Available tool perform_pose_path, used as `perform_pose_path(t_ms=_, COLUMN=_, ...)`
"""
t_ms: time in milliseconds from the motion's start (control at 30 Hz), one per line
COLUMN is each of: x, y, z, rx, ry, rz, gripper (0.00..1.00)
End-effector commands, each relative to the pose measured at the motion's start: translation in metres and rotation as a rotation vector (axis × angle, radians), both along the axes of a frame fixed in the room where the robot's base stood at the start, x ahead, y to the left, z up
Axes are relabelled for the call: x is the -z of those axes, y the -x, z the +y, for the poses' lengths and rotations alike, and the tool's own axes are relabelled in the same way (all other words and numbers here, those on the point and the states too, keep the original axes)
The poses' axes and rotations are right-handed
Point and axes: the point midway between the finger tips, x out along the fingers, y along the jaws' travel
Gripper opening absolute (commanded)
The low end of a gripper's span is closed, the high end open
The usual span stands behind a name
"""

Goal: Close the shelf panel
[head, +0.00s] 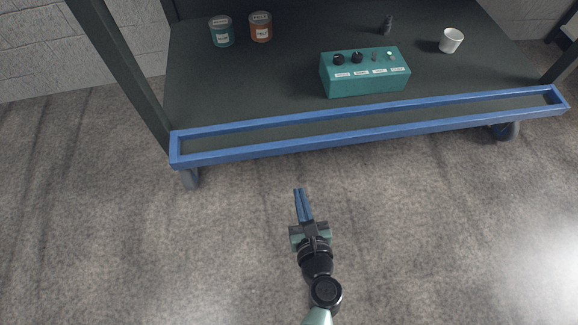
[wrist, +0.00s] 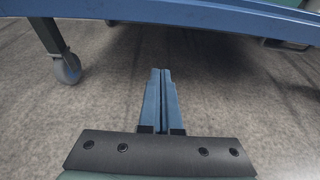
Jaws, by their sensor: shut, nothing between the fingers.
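The shelf panel appears as a blue rectangular frame (head: 370,137) along the front edge of the dark shelf (head: 270,85) in the head view. It lies about flat, tipped outward at the shelf's front. In the wrist view the blue frame (wrist: 180,12) crosses the top of the picture. My gripper (head: 299,190) is in front of the frame and apart from it, above the floor. Its two blue fingers are together with nothing between them, and they also show in the wrist view (wrist: 161,72).
On the shelf stand a green control box (head: 365,84), a teal can (head: 222,36), an orange can (head: 260,28), a white cup (head: 451,40) and a small dark object (head: 387,24). Casters (wrist: 67,68) are under the shelf. The carpet floor (head: 440,230) in front is clear.

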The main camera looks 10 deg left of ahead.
Motion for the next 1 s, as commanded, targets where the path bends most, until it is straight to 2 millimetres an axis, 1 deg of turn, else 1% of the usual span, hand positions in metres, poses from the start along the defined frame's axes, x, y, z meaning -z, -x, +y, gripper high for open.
perform_pose_path(t_ms=167, x=0.012, y=-0.030, z=0.011, rx=-0.004, ry=0.003, rz=-0.006, gripper=0.00)
perform_pose_path(t_ms=400, x=0.028, y=-0.078, z=0.028, rx=-0.004, ry=0.004, rz=-0.006, gripper=0.00)
perform_pose_path(t_ms=467, x=0.030, y=-0.088, z=0.032, rx=-0.003, ry=0.005, rz=-0.007, gripper=0.00)
perform_pose_path(t_ms=500, x=0.014, y=-0.084, z=0.030, rx=-0.002, ry=0.006, rz=-0.006, gripper=0.00)
perform_pose_path(t_ms=600, x=0.000, y=-0.082, z=0.030, rx=-0.002, ry=0.005, rz=-0.005, gripper=0.00)
perform_pose_path(t_ms=800, x=-0.012, y=-0.081, z=0.030, rx=-0.003, ry=0.005, rz=-0.003, gripper=0.00)
perform_pose_path(t_ms=1000, x=-0.015, y=-0.081, z=0.030, rx=-0.002, ry=0.004, rz=-0.002, gripper=0.00)
